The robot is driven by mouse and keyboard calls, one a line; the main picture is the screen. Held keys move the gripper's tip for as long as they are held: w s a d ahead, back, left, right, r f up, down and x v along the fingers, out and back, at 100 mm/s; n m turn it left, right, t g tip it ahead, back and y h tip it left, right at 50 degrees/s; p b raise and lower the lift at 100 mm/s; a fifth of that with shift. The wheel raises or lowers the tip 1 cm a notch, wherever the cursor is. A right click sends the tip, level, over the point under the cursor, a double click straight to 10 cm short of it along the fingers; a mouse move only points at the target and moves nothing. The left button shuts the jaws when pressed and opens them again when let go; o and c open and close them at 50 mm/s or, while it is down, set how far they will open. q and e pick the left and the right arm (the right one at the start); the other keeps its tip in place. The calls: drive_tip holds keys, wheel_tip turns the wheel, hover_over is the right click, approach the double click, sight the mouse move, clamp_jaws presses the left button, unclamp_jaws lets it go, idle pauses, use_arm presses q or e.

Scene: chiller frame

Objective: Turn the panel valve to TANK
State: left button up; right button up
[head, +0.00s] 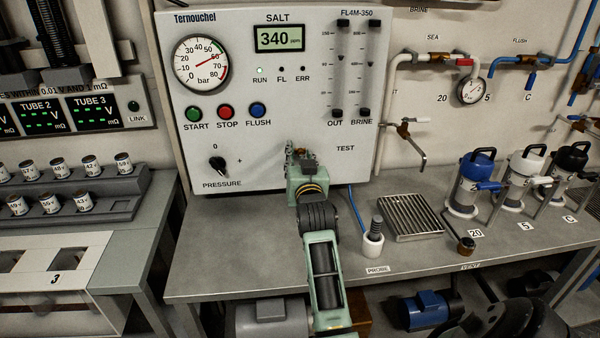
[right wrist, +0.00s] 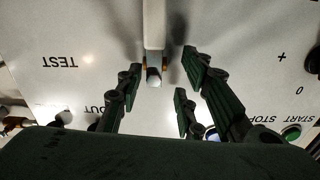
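The panel valve's pale, bar-shaped handle (right wrist: 153,35) shows in the right wrist view, coming down from the top edge, with its rounded end near the picture's middle. My right gripper (right wrist: 158,80) is open, its dark green fingers spread on both sides of the handle's end with gaps to it. In the head view my right gripper (head: 301,158) is in front of the lower panel, left of the TEST label, and hides the valve. The TANK label is not visible. My left gripper is not in view.
The white panel (head: 270,100) carries a pressure gauge (head: 200,63), coloured buttons and a black pressure knob (head: 217,164).

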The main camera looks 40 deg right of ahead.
drive_tip(key=shift+r, duration=1.9)
drive_tip(key=shift+a+f, duration=0.1)
drive_tip(key=shift+f, duration=0.05)
